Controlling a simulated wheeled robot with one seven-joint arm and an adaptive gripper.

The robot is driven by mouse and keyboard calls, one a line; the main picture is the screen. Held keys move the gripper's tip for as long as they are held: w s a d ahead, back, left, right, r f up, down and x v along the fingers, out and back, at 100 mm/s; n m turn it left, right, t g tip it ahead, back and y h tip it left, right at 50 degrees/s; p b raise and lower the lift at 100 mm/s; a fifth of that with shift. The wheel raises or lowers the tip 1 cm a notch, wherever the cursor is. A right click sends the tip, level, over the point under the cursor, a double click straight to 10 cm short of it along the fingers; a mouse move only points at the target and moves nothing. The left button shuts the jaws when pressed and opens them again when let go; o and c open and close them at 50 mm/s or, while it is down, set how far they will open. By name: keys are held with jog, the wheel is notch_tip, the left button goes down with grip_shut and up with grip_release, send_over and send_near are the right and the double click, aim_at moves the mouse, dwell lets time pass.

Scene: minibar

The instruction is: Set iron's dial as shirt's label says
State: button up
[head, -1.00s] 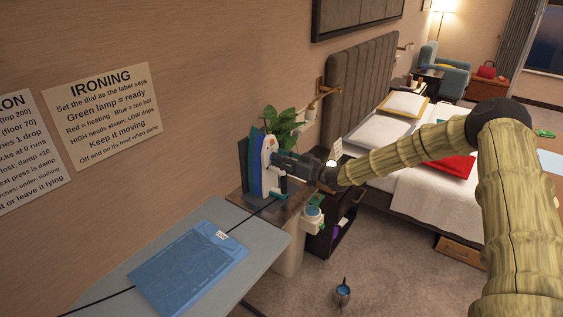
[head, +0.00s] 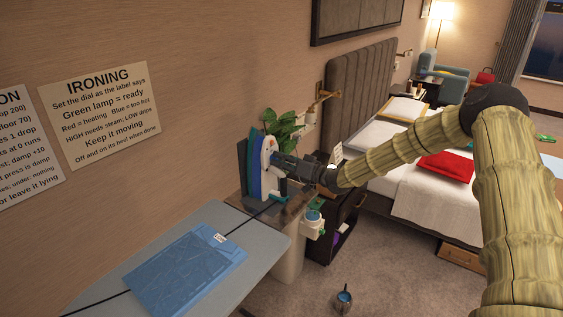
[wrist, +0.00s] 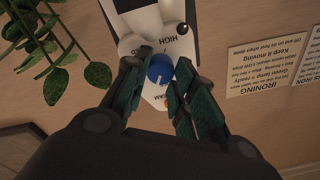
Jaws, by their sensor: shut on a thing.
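The iron (head: 270,165) stands upright on its heel on the small cabinet beyond the ironing board, with a white body and a blue edge. In the wrist view its blue dial (wrist: 160,69) has a white pointer mark, with partly covered lettering around it; "HIGH" is readable above. My gripper (wrist: 161,82) is shut on the blue dial, one finger on each side; it also shows at the iron in the head view (head: 283,168). The folded blue shirt (head: 185,270) lies on the ironing board (head: 262,262). Its white label (head: 219,239) is too small to read.
An ironing sign (head: 100,115) hangs on the wall, saying to set the dial as the label says. A plant (head: 283,130) stands close behind the iron. A dark cord crosses the board. A small pail (head: 343,300) stands on the floor; the bed is at right.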

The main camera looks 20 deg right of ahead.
jog(key=o, duration=1)
jog(key=shift+o, duration=0.2)
jog(key=v, duration=1.2)
jog(key=shift+w+d, duration=0.1)
jog(key=shift+d, duration=0.05)
